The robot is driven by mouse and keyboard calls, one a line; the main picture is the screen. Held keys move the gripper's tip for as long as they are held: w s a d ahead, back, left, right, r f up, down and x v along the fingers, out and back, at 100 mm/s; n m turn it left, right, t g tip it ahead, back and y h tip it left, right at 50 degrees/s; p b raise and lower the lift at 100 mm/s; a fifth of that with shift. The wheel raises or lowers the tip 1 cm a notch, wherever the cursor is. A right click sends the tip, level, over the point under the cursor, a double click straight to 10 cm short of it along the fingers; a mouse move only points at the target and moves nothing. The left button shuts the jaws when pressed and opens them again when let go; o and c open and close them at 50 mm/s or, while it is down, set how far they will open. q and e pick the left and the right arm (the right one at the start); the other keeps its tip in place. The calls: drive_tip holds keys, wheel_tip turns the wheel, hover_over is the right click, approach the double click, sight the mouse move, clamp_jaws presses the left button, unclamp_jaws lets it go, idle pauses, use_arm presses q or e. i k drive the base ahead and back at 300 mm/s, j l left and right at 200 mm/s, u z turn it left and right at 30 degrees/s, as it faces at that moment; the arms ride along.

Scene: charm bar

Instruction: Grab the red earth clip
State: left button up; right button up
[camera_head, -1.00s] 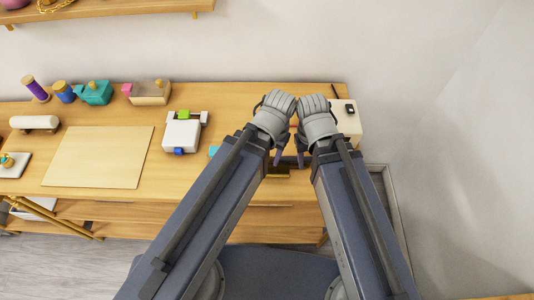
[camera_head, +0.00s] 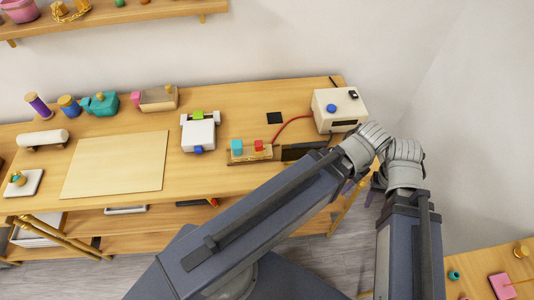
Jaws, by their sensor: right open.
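The red earth clip appears to be the small red block (camera_head: 259,146) on a wooden holder (camera_head: 248,156) at the table's right part. A red cable (camera_head: 288,127) runs between the holder area and a cream box (camera_head: 340,108). My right gripper (camera_head: 373,190) is open, to the right of the clip and apart from it, past the table's right end. My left gripper (camera_head: 349,186) is beside it, mostly hidden behind its own arm, so its jaws cannot be judged. Neither gripper touches the clip.
A dark bar (camera_head: 302,151) extends right of the holder, partly behind my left arm. A white device (camera_head: 198,133) and a pale board (camera_head: 116,165) lie farther left. A wall stands to the right.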

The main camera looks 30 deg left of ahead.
sight(258, 146)
drive_tip(key=k+j+z, duration=0.1)
drive_tip(key=k+z, duration=0.2)
drive_tip(key=k, duration=0.7)
